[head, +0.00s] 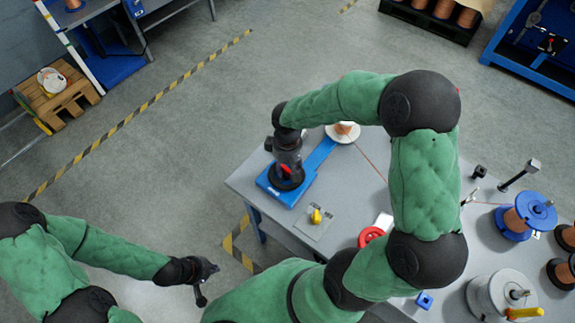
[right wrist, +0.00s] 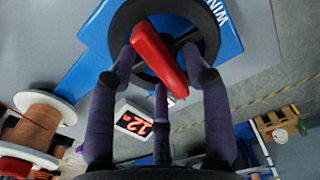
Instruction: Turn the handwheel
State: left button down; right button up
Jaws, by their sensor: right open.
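The handwheel (right wrist: 205,30) is a black disc with a red bar (right wrist: 158,58) across its face, seen close in the right wrist view. It sits on the blue winder base (head: 268,187), where a dark wheel with a bit of red (head: 285,171) shows below my right gripper (head: 287,160). My right gripper (right wrist: 162,66) is open, its fingers spread around the red bar. Whether any finger touches it, I cannot tell. My left gripper (head: 208,281) is open and empty, low at the left, away from the table.
A display (right wrist: 134,123) stands near the winder. Open floor lies left of the table.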

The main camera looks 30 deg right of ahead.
aim_at(287, 168)
jog(key=shift+r, duration=0.1)
notch_tip(287, 168, up, 12)
dwell(0.5)
jog(key=shift+f, duration=0.2)
